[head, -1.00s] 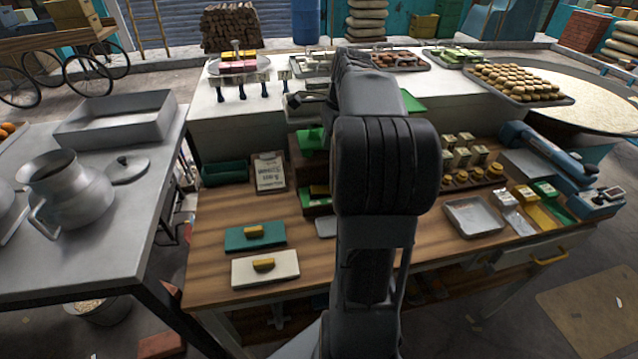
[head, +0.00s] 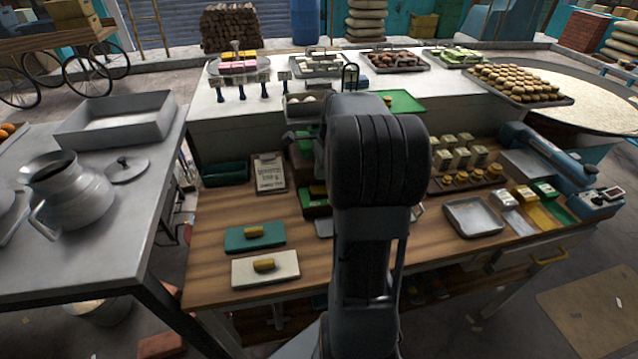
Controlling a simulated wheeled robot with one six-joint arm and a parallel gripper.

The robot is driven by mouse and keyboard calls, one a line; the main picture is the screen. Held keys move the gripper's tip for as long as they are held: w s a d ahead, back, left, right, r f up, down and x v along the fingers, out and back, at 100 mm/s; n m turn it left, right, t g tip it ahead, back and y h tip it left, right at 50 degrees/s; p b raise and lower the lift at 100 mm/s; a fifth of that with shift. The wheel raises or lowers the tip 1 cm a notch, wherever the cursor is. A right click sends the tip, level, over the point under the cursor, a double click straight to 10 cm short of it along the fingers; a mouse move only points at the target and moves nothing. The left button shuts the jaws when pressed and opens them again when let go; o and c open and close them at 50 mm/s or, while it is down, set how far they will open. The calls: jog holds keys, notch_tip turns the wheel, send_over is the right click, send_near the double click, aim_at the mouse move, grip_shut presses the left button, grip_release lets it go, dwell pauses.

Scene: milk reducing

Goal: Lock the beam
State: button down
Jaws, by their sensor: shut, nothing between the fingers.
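My arm rises through the middle of the head view and hides much of the bench behind it. My gripper (head: 293,137) shows only in part, as a small dark shape left of the arm's upper end. It is shut and empty, above the back of the wooden bench. Close to it are green parts of a device (head: 304,150), mostly covered by the arm. A lower green part (head: 315,207) shows at the arm's left edge. No beam or lock can be made out; they may be hidden behind the arm.
On the wooden bench (head: 210,268) lie a teal block (head: 255,238), a white block (head: 265,269), a clipboard (head: 269,173) and a metal tray (head: 474,218). A blue device (head: 560,165) stands at the right. The raised white counter (head: 225,125) borders the back.

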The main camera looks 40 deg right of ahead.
aim_at(317, 190)
jog(key=shift+x, duration=2.35)
